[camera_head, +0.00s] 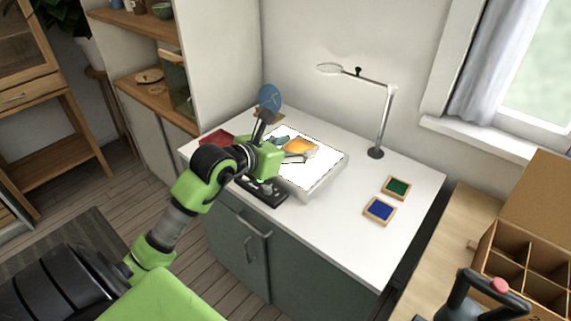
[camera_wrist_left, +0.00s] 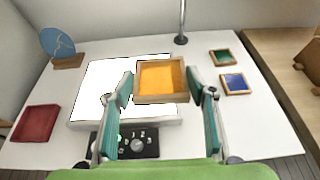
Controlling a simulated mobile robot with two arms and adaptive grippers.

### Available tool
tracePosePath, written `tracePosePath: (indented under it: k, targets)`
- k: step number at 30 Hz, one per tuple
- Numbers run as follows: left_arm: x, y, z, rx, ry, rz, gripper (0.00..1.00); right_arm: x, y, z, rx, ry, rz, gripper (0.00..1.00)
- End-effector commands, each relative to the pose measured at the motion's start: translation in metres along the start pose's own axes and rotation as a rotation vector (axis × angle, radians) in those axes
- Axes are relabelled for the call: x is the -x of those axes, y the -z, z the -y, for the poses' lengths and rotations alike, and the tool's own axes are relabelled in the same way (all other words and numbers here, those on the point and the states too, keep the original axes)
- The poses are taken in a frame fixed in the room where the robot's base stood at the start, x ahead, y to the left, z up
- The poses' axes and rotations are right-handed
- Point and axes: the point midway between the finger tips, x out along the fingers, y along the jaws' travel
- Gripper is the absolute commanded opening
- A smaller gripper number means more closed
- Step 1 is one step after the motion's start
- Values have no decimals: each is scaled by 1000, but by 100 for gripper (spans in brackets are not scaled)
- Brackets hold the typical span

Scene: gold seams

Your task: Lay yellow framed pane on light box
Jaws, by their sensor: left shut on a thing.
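The yellow framed pane (camera_head: 301,146) has an amber face in a light wooden frame. In the left wrist view the pane (camera_wrist_left: 161,77) is between the two teal-padded fingers of my left gripper (camera_wrist_left: 160,94). In the head view my left gripper (camera_head: 293,154) is shut on the pane, over the light box (camera_head: 322,181). The light box (camera_wrist_left: 92,88) has a bright white top, and the pane covers part of its right side in the wrist view. I cannot tell whether the pane touches it.
A green pane (camera_head: 397,187) and a blue pane (camera_head: 379,210) lie right of the box. A lamp (camera_head: 377,152) stands behind. A red tray (camera_wrist_left: 37,122), a blue disc on a stand (camera_wrist_left: 57,45) and a black control panel (camera_wrist_left: 138,145) are nearby.

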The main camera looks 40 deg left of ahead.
Motion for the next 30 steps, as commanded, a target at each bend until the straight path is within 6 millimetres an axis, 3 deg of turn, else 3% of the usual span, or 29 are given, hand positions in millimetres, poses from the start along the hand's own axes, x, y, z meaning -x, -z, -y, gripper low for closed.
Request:
tracePosePath:
  k: [2,7,19,24,30]
  targets:
    - [-2,-4,-2,5,-12,6,28,-7,-1,-2,1,-3,0,58]
    - [-14,-6,-15,11,-23,1,28,-3,-1,-14,5,-16,1,58]
    - [-76,5,-71,11,-24,2,28,9,3,-23,3,-27,-3,58]
    - [-103,28,-86,11,-21,1,28,8,3,-21,2,-25,-4,58]
    - [-121,41,-97,10,-20,4,28,5,4,-14,1,-17,-5,58]
